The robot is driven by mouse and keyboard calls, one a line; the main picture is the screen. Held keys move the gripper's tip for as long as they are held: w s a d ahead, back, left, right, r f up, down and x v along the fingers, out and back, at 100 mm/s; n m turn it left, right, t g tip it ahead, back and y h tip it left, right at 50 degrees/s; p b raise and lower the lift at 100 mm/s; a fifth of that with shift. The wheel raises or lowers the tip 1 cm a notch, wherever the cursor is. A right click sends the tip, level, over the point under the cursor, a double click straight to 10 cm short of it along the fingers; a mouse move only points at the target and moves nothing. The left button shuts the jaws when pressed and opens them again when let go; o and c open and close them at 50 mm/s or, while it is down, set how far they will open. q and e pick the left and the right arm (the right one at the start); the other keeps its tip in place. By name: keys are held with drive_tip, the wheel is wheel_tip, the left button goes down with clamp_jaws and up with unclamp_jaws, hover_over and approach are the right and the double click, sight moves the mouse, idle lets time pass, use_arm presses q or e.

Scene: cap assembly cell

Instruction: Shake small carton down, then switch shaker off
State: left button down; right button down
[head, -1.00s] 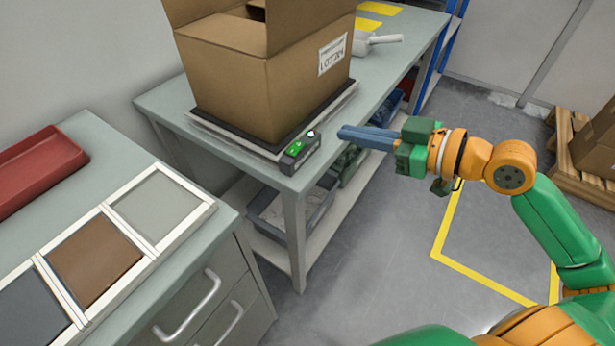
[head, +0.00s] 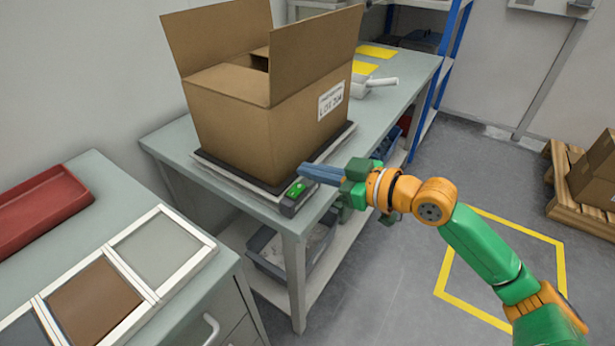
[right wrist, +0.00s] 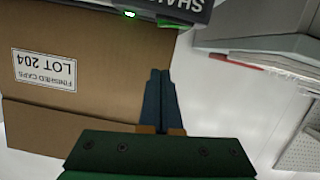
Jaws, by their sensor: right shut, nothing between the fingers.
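The open brown carton (head: 235,120), with a white LOT 204 label, stands upright on the flat shaker plate (head: 345,132) on the bench. Its contents are hidden from this angle. The carton (right wrist: 100,62) also shows in the right wrist view. The shaker's dark control box (head: 288,207) at the plate's front corner has a lit green switch (head: 297,189). My left gripper is not in view.
A white scoop (head: 375,82) and yellow sheets (head: 375,52) lie farther back on the bench. A grey bin (head: 275,260) sits on the lower shelf. A red tray (head: 40,215) is on the left cabinet.

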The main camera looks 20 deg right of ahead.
sight(296, 190)
drive_tip(key=f, duration=0.1)
drive_tip(key=w+f, duration=0.1)
drive_tip(key=f+b, duration=0.1)
drive_tip(key=shift+w+a+f, duration=0.25)
drive_tip(key=shift+a+f, duration=0.1)
drive_tip(key=shift+a, duration=0.05)
drive_tip(key=shift+d+f, duration=0.1)
drive_tip(key=shift+f, duration=0.3)
